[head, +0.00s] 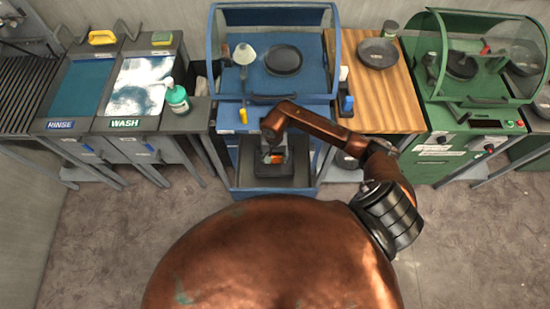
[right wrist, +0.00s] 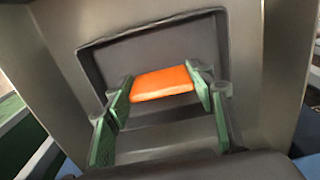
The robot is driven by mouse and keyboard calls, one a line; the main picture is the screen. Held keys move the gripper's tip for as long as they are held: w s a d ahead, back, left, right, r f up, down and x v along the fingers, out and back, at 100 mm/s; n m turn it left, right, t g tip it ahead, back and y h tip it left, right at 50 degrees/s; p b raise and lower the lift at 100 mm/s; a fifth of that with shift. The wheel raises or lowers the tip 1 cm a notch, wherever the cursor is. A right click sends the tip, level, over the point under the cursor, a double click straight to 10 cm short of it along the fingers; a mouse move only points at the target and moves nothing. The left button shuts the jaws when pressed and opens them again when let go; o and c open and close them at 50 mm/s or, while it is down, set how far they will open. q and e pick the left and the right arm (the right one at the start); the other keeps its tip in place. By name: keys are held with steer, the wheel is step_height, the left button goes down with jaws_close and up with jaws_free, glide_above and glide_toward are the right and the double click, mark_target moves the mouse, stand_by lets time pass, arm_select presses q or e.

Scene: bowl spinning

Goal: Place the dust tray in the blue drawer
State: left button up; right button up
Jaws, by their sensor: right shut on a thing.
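The dust tray (head: 288,181) is dark grey with an orange grip. In the head view it shows within the lower blue frame of the blue station, below its worktop. The blue drawer's front edge (head: 262,192) runs just below the tray; I cannot tell whether the tray rests on the drawer floor. My right gripper (head: 273,157) is over the tray. In the right wrist view, the green-padded fingers (right wrist: 163,100) are shut on the orange grip (right wrist: 162,83), with the grey tray body (right wrist: 160,45) behind it. My left gripper is not in view.
The blue station (head: 228,110) has a hood with a dark round dish (head: 283,60) under it. A wooden counter (head: 398,100) and a green machine (head: 450,135) stand to the right. Wash and rinse sinks with a green bottle (head: 176,97) stand left. Floor in front is clear.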

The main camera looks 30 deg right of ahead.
mark_target(274, 157)
steer(key=shift+f, duration=0.2)
steer(key=shift+f, duration=0.15)
steer(key=o, duration=1.3)
step_height(274, 157, up, 11)
steer(key=shift+r+b, duration=0.1)
steer(key=shift+b, duration=0.2)
steer(key=shift+r, duration=0.6)
